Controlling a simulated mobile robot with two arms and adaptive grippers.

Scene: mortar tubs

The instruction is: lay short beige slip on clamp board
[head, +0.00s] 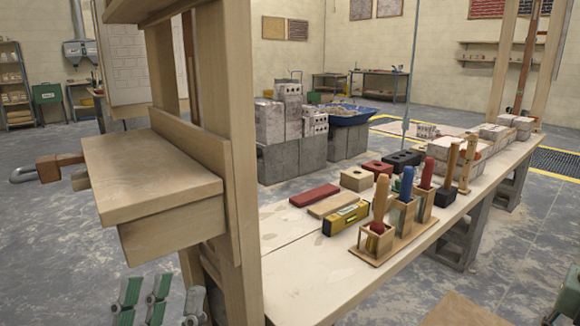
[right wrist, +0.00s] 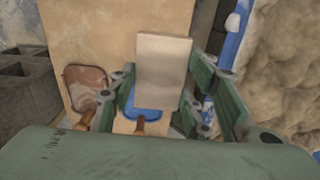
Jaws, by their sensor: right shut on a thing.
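In the right wrist view a short beige slip (right wrist: 162,68) stands between the green fingers of my right gripper (right wrist: 160,90), which is shut on it. A beige slip (head: 333,204) lies on the bench beside a red slip (head: 315,195). I cannot tell which surface is the clamp board; a wooden ledge (head: 150,175) has a clamp-like hook (head: 38,170) behind it.
The long bench (head: 300,285) holds a yellow level (head: 346,218), a wooden rack (head: 385,240) of handled tools and several blocks. A wooden post (head: 240,170) stands close in front. In the right wrist view, a blue-edged tub of mortar (right wrist: 280,70) is at the right.

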